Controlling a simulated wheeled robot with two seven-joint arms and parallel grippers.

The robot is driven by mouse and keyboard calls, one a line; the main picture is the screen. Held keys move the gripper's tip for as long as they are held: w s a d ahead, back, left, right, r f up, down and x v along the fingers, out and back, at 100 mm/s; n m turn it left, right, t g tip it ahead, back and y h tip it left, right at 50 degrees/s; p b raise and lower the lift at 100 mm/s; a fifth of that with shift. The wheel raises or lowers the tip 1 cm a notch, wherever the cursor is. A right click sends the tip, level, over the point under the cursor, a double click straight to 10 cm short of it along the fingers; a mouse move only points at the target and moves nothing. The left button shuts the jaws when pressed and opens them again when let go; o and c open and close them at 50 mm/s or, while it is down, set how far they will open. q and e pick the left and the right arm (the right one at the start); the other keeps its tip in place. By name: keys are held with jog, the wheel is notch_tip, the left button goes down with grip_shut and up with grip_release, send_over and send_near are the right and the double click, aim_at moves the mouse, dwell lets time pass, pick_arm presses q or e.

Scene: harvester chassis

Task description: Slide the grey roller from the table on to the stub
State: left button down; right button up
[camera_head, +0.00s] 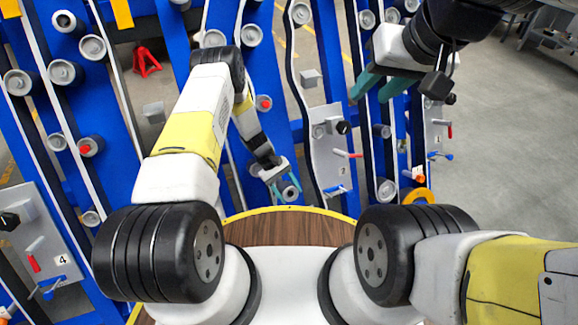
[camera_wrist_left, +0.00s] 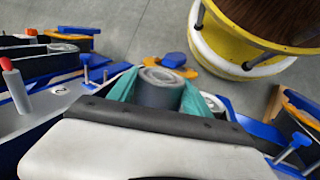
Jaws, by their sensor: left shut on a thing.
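My left gripper (camera_head: 281,184) reaches down to the blue frame in the head view, its teal fingers on either side of a grey roller (camera_head: 290,193). In the left wrist view the grey roller (camera_wrist_left: 158,92) sits between the two teal fingers of the left gripper (camera_wrist_left: 160,90), its ringed end face showing. The fingers touch its sides. Whether a stub lies beneath or behind the roller is hidden. My right gripper (camera_head: 379,88) hangs at the upper right, its teal fingers apart and nothing seen between them.
Blue frame beams (camera_head: 330,60) carry several grey rollers, some with red-tipped ends (camera_head: 264,102). A grey panel (camera_head: 328,150) with a red handle stands right of the left gripper. A round wooden top (camera_head: 290,231) with a yellow rim is nearest me. Open floor (camera_head: 500,130) lies right.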

aim_at(284, 187)
pick_arm(q)
jog(key=shift+w, duration=0.1)
dwell(0.5)
jog(key=shift+w+a+f, duration=0.25)
jog(key=shift+w+f, duration=0.15)
jog(key=shift+w, duration=0.2)
jog(key=shift+w+a+f, duration=0.3)
jog(key=shift+w+f, duration=0.1)
jog(key=shift+w, duration=0.25)
jog(key=shift+w+a+f, duration=0.25)
jog(key=shift+w+f, duration=0.15)
jog(key=shift+w, duration=0.2)
jog(key=shift+c, duration=2)
grip_release()
jog(key=v, duration=0.8)
jog(key=shift+f, duration=0.1)
